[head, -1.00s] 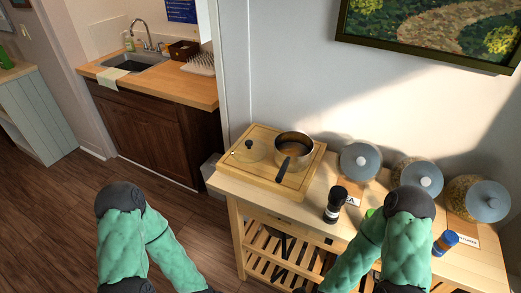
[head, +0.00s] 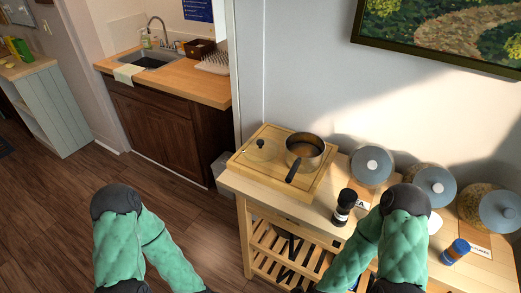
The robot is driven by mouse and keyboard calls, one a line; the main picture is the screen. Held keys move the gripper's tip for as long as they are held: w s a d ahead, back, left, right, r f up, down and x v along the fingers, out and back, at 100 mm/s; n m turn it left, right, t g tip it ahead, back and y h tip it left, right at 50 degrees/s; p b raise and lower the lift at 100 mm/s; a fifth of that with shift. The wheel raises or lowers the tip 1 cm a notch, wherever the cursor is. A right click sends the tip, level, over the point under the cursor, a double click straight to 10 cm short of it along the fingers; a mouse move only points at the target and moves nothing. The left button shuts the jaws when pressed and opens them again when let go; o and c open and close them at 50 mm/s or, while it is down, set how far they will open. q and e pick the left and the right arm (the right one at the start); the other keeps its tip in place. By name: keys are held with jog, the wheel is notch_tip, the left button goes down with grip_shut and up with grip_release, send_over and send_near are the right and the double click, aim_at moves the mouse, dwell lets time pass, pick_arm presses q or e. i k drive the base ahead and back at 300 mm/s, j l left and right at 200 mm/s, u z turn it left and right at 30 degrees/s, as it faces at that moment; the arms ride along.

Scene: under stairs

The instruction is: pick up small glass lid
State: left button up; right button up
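The small glass lid (head: 260,146) lies on the left part of a wooden cutting board (head: 312,190). It is see-through with a dark knob, and its rim is hard to make out. A steel saucepan (head: 304,150) with a dark handle stands on the board just right of the lid. My two green arms show at the bottom of the head view, the left one over the floor and the right one in front of the table. Both grippers are outside the picture, below its lower edge, well apart from the lid.
The board rests on a wooden slatted cart (head: 232,180). To its right stand a dark grinder (head: 343,207), several jars with grey lids (head: 371,165) and a blue-capped shaker (head: 456,250). A sink counter (head: 190,85) is behind at left. Open floor lies left of the cart.

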aim_at(259, 150)
jog(key=i+j+z, duration=0.1)
jog(key=j+z, duration=0.25)
jog(key=i+j+z, duration=0.1)
jog(key=z, duration=0.25)
jog(key=j+z, duration=0.35)
jog(key=i+j, duration=0.05)
jog(key=j, duration=0.05)
